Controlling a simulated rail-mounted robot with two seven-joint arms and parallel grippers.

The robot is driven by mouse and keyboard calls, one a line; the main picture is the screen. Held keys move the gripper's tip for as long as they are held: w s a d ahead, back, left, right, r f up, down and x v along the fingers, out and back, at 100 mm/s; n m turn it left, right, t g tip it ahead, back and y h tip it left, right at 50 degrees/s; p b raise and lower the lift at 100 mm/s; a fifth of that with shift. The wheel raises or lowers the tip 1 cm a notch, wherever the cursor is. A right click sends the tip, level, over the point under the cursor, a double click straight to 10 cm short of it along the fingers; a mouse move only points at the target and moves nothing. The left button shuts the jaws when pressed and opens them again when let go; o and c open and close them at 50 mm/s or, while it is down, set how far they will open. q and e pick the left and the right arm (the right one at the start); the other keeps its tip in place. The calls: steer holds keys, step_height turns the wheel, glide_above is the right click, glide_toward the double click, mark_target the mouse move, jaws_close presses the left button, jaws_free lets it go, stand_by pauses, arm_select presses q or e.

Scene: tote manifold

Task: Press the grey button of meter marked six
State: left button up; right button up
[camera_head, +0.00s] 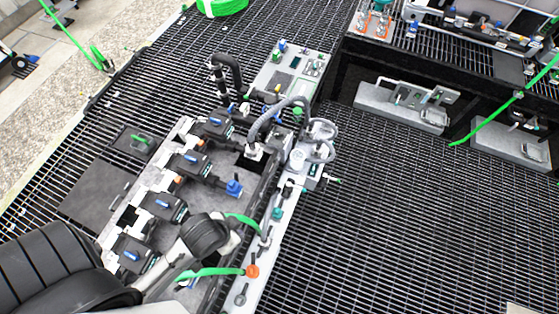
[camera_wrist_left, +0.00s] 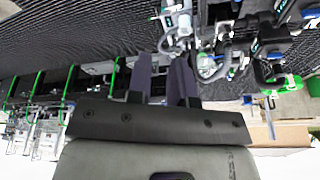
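Several black meter-like units with blue-lit faces stand in a row on the manifold in the head view; the clearest are an upper unit (camera_head: 217,124), a middle unit (camera_head: 193,160) and a lower unit (camera_head: 168,206). Their markings are too small to read, so I cannot tell which is six, and I cannot make out a grey button. My left arm reaches over the lower end of the row; its fingertips are not distinguishable there. In the left wrist view, my left gripper (camera_wrist_left: 163,78) has two dark fingers apart with nothing between them. My right gripper is not seen.
A pale valve rail (camera_head: 272,222) with green and orange fittings runs right of the meters. A grey hose (camera_head: 268,112) arches over the manifold top. Open grating (camera_head: 410,220) lies to the right. Grey handled blocks (camera_head: 402,106) sit under a raised shelf at upper right.

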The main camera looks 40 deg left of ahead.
arm_select(q)
steer(key=shift+d, duration=0.1)
jaws_close()
steer(key=shift+a, duration=0.2)
steer(key=shift+d, duration=0.15)
stand_by(0.6)
